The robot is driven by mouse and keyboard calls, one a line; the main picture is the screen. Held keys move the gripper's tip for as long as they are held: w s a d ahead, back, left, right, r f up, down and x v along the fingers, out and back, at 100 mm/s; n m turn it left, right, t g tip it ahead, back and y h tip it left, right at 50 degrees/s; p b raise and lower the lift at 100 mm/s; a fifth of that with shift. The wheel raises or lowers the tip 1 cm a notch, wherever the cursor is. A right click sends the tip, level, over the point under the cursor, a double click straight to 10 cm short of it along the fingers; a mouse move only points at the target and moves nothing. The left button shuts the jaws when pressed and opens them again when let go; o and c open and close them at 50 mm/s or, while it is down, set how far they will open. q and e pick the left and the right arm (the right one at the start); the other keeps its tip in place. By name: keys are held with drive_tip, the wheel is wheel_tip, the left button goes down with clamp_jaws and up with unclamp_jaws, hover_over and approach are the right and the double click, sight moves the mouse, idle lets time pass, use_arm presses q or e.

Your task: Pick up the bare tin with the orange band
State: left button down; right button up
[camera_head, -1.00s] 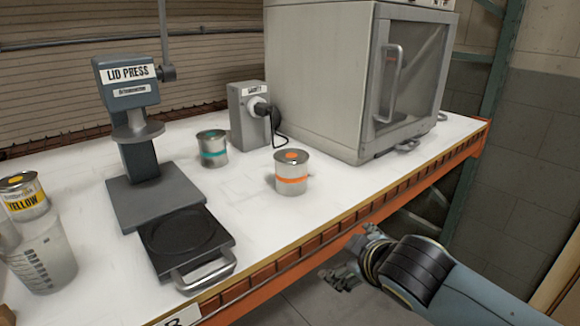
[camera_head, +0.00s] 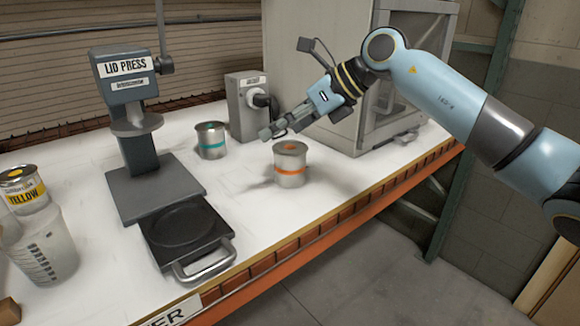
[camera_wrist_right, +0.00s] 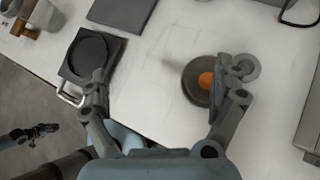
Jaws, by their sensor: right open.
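The bare tin with the orange band (camera_head: 290,165) stands upright on the white bench. In the wrist view its round top with an orange spot (camera_wrist_right: 203,84) shows between my spread fingers, closer to the right-hand finger, which overlaps its edge. My right gripper (camera_head: 273,131) is open and empty, reaching in from the right, just above and to the left of the tin in the head view; it also fills the wrist view (camera_wrist_right: 165,88). My left gripper (camera_wrist_right: 35,133) appears small at the wrist view's lower left; its jaw state is unclear. It is not visible in the head view.
A teal-banded tin (camera_head: 211,142) stands left of the orange one. The lid press (camera_head: 130,78), a black plate with a handle (camera_head: 184,226), a yellow-labelled tin (camera_head: 22,190) and a beaker (camera_head: 42,250) are farther left. A grey socket box (camera_head: 243,105) and large cabinet (camera_head: 310,80) stand behind.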

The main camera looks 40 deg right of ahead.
sight(301, 150)
drive_tip(key=d+f+h, duration=0.1)
drive_tip(key=d, duration=0.1)
drive_tip(key=d+g+h, duration=0.1)
drive_tip(key=d, duration=0.1)
drive_tip(key=d+f+g+h, duration=0.1)
drive_tip(key=d, duration=0.1)
drive_tip(key=shift+s+d+f, duration=0.3)
drive_tip(key=shift+s+d, duration=0.1)
drive_tip(key=x, duration=0.4)
drive_tip(key=p+x, duration=0.1)
drive_tip(key=x, duration=0.5)
drive_tip(key=shift+a, duration=0.1)
drive_tip(key=shift+r, duration=0.1)
drive_tip(key=c, duration=1.7)
